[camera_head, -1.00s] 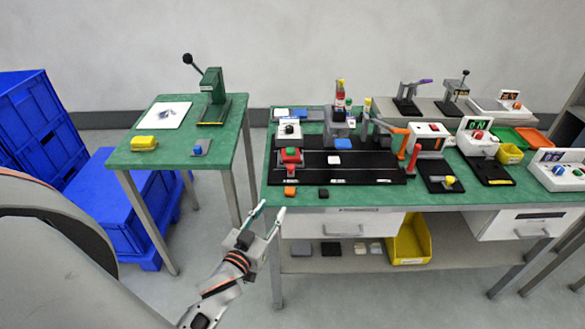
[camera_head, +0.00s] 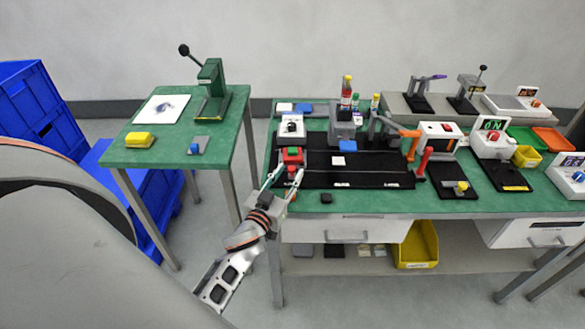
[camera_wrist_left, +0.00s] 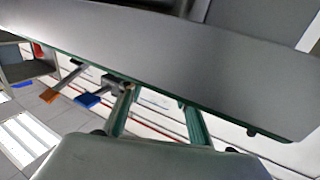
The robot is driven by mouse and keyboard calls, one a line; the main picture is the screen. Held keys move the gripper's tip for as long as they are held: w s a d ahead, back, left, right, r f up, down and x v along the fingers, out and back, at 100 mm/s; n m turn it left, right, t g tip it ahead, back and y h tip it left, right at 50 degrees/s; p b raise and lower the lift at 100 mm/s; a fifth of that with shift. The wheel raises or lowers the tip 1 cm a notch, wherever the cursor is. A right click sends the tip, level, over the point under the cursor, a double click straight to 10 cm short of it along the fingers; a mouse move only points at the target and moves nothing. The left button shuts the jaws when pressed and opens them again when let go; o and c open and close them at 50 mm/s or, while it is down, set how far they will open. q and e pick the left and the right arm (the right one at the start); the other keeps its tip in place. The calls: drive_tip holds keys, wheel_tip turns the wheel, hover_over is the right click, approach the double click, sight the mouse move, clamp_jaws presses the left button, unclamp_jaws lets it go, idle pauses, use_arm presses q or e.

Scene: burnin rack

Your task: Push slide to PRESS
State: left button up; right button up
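A red slide with a green top (camera_head: 292,156) sits at the left end of a black track (camera_head: 360,176) on the green bench. The track has small white labels along its front edge, too small to read. My left gripper (camera_head: 289,172) is open, its two fingers apart at the track's front left corner, just in front of the slide. I cannot tell whether a finger touches the slide. In the left wrist view the open green fingers (camera_wrist_left: 157,108) reach toward a large grey surface, with nothing seen between them. My right gripper is not in view.
A lever with an orange handle (camera_head: 408,131) and a red post (camera_head: 424,161) stand at the track's right end. A black block (camera_head: 326,197) lies at the front edge.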

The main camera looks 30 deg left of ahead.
sight(306, 178)
use_arm(q)
drive_tip(key=shift+w+a, duration=0.15)
drive_tip(key=shift+w, duration=0.6)
drive_tip(key=shift+w+a, duration=0.1)
drive_tip(key=shift+w, duration=0.6)
clamp_jaws()
drive_tip(key=shift+w+d+b, duration=0.2)
drive_tip(key=shift+w+d, duration=0.4)
drive_tip(key=shift+d, duration=0.4)
drive_tip(key=shift+w+d+b, duration=0.15)
drive_tip(key=shift+w+d, duration=0.45)
drive_tip(key=shift+d, duration=0.35)
drive_tip(key=shift+a, duration=0.1)
unclamp_jaws()
drive_tip(key=shift+s, duration=0.1)
drive_tip(key=shift+s, duration=0.1)
drive_tip(key=s, duration=0.2)
drive_tip(key=s+d, duration=0.1)
drive_tip(key=s, duration=0.4)
drive_tip(key=shift+s+d, duration=0.1)
drive_tip(key=shift+d, duration=0.05)
